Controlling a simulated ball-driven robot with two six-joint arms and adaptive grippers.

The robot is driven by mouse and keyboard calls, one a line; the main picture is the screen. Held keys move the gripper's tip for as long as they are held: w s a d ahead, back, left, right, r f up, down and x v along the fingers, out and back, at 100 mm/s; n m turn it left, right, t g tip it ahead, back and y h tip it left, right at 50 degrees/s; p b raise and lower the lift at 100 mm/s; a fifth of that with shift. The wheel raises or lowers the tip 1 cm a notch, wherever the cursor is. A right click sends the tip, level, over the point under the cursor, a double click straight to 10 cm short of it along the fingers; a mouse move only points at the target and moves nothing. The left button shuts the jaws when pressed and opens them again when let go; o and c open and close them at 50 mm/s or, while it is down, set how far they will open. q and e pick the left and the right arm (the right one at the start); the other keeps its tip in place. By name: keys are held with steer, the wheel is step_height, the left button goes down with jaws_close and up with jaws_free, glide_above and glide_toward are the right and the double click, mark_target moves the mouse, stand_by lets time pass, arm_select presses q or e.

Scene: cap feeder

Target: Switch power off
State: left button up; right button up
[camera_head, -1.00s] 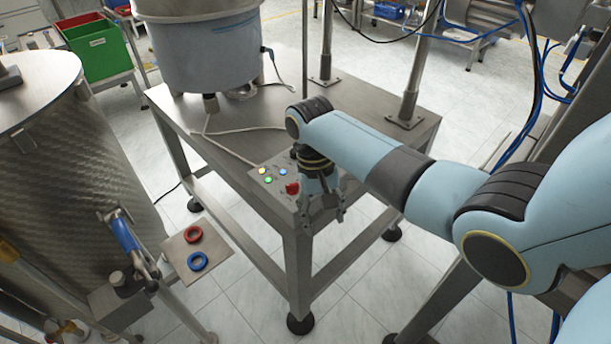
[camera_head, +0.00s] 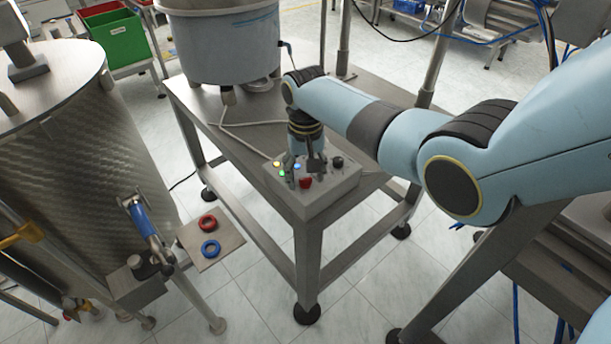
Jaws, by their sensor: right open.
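A grey control box (camera_head: 318,194) sits on the near corner of the steel table. On its top are small lit buttons, yellow, green and blue, a red knob (camera_head: 305,182) and a black knob (camera_head: 338,162). My right gripper (camera_head: 303,172) points down over the box, open, with its fingers close above the buttons and just behind the red knob. I cannot tell whether it touches anything. It hides part of the box's top. My left gripper is not in view.
A blue-grey feeder bowl (camera_head: 224,42) stands on the steel table (camera_head: 255,135), with a cable running to the box. A steel drum (camera_head: 75,150) stands at left. A small plate (camera_head: 226,238) holds a red ring (camera_head: 207,222) and a blue ring (camera_head: 210,249).

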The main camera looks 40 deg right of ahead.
steer(key=shift+f, duration=0.25)
jaws_close()
